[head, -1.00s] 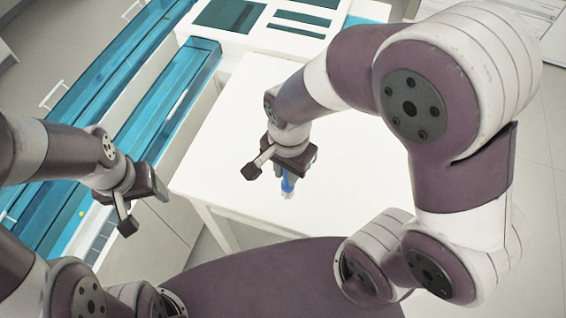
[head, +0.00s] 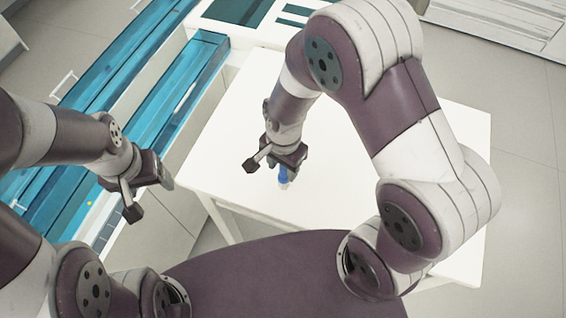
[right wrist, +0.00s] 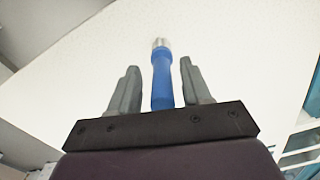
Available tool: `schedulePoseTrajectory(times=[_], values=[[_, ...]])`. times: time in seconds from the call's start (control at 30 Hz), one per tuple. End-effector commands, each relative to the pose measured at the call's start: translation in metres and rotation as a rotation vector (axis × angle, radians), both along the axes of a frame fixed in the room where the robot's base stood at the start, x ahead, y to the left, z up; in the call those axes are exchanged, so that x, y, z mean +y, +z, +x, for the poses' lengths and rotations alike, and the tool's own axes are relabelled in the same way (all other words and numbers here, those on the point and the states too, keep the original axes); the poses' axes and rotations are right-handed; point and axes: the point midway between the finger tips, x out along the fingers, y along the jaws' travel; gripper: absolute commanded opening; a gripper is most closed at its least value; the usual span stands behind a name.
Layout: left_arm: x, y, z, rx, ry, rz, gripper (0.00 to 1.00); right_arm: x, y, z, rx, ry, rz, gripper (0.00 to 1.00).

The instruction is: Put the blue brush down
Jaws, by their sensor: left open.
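The blue brush (head: 283,175) shows below my right gripper (head: 284,167) in the head view, over the white table (head: 225,180) near its front edge. In the right wrist view the blue brush (right wrist: 162,80) points away from the palm, with a pale metallic end. The fingers of my right gripper (right wrist: 158,88) stand on both sides of it with a gap to each side, so the gripper looks open around it. I cannot tell whether the brush touches the table. My left gripper (head: 165,183) is open and empty, left of the table.
Teal-topped drawers and a cabinet (head: 150,120) stand to the left of the table. A white unit with teal panels (head: 238,12) stands behind it. The table's right part is clear apart from my arm above it.

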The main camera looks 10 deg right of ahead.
Motion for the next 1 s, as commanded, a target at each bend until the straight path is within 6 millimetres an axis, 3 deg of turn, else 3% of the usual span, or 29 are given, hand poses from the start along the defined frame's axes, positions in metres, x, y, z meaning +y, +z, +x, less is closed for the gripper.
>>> schedulePoseTrajectory(times=[0.2, 0.33, 0.6, 0.8, 0.87, 1.0], values=[[0.0, 0.001, 0.0, 0.0, 0.0, 0.0, 0.71, 0.0, 0.001, 0.0, 0.0, 0.0, 0.0, 0.48], [0.0, -0.001, 0.0, 0.0, 0.0, 0.0, 0.71, 0.0, 0.012, 0.001, -0.003, 0.001, 0.001, 0.48], [0.0, -0.015, 0.0, 0.0, 0.0, 0.0, 0.71, -0.001, 0.082, 0.002, -0.006, 0.0, 0.002, 0.48], [0.0, -0.019, 0.0, 0.0, 0.0, 0.0, 0.71, -0.002, 0.116, 0.002, -0.002, 0.001, 0.001, 0.48], [0.0, -0.019, 0.0, 0.0, 0.0, 0.0, 0.71, -0.006, 0.119, 0.001, -0.005, 0.033, 0.001, 0.48], [0.0, -0.019, 0.0, 0.0, 0.0, 0.0, 0.71, -0.044, 0.107, -0.008, -0.052, 0.344, -0.002, 0.48]])
